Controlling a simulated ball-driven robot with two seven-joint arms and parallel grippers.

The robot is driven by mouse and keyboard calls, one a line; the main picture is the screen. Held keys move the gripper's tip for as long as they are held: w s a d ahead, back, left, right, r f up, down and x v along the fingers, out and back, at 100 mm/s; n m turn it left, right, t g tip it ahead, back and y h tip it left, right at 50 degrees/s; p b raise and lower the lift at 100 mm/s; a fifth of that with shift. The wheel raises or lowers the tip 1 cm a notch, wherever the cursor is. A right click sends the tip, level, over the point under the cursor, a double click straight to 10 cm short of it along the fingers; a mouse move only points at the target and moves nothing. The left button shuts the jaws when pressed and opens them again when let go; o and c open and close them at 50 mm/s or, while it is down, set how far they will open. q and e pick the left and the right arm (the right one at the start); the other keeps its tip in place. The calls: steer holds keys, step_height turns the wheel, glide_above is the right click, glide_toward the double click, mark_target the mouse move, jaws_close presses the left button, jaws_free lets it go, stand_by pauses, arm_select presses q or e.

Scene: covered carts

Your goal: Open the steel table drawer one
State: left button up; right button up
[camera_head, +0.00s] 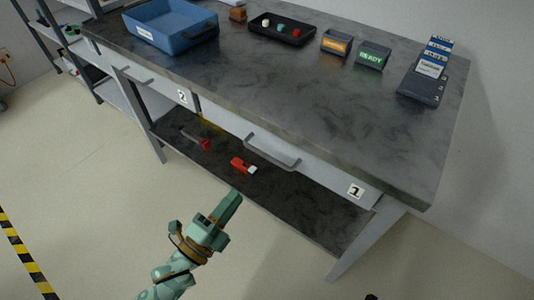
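The steel table (300,85) has a dark grey top and drawers along its front. Drawer one (315,173) has a light grey front with a "1" label (356,191) at its right end. Its bar handle (272,153) is left of the label. The drawer looks closed, its front in line with the table. My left gripper (232,202), green, is below and left of the handle in the picture, apart from it. Its fingers overlap from this angle, so I cannot tell its opening; nothing visible is in it. My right gripper is not recognizable in view.
Drawer two, with its "2" label (182,97) and handle (132,76), is to the left. The lower shelf (300,205) holds a red-and-white item (243,166) and a red-ended tool (204,145). A blue bin (170,28) and black tray (282,32) stand on top. The floor in front is clear.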

mark_target(267, 155)
arm_select(q)
steer(key=b+x, duration=0.3)
steer(key=x, duration=1)
steer(key=shift+w+d, duration=0.25)
steer(key=shift+w, duration=0.05)
steer(key=shift+r, duration=0.1)
steer(key=shift+c, duration=0.2)
jaws_close()
